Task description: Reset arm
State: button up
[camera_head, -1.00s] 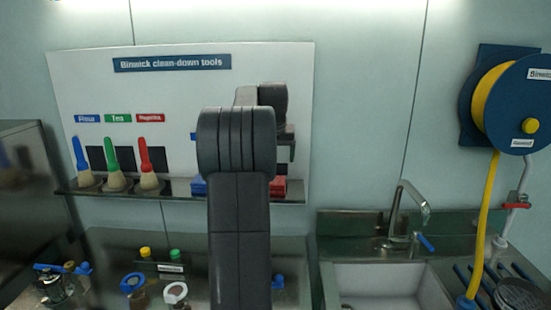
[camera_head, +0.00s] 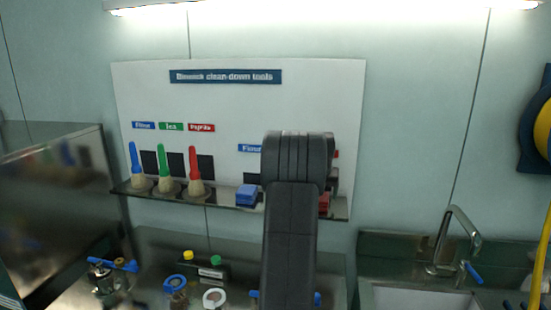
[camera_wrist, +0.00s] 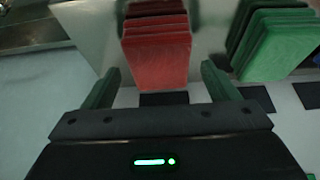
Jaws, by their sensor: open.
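My arm (camera_head: 290,235) rises in the middle of the head view and hides its own gripper and part of the tool board. In the wrist view my gripper (camera_wrist: 160,88) is open, its two fingers apart with nothing between them. A stack of red blocks (camera_wrist: 157,48) lies beyond the fingertips, apart from them. A stack of green blocks (camera_wrist: 275,40) is to its right. In the head view a bit of red block (camera_head: 324,203) shows on the shelf just right of my arm.
The tool board (camera_head: 235,95) carries a shelf with blue (camera_head: 135,165), green (camera_head: 164,168) and red (camera_head: 194,170) brushes and a blue block (camera_head: 247,195). Jars (camera_head: 176,290) stand on the counter below. A sink with a tap (camera_head: 455,240) is at right, a hose reel (camera_head: 541,140) at the far right edge.

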jog(key=shift+v, duration=0.95)
jog(key=shift+w, duration=0.15)
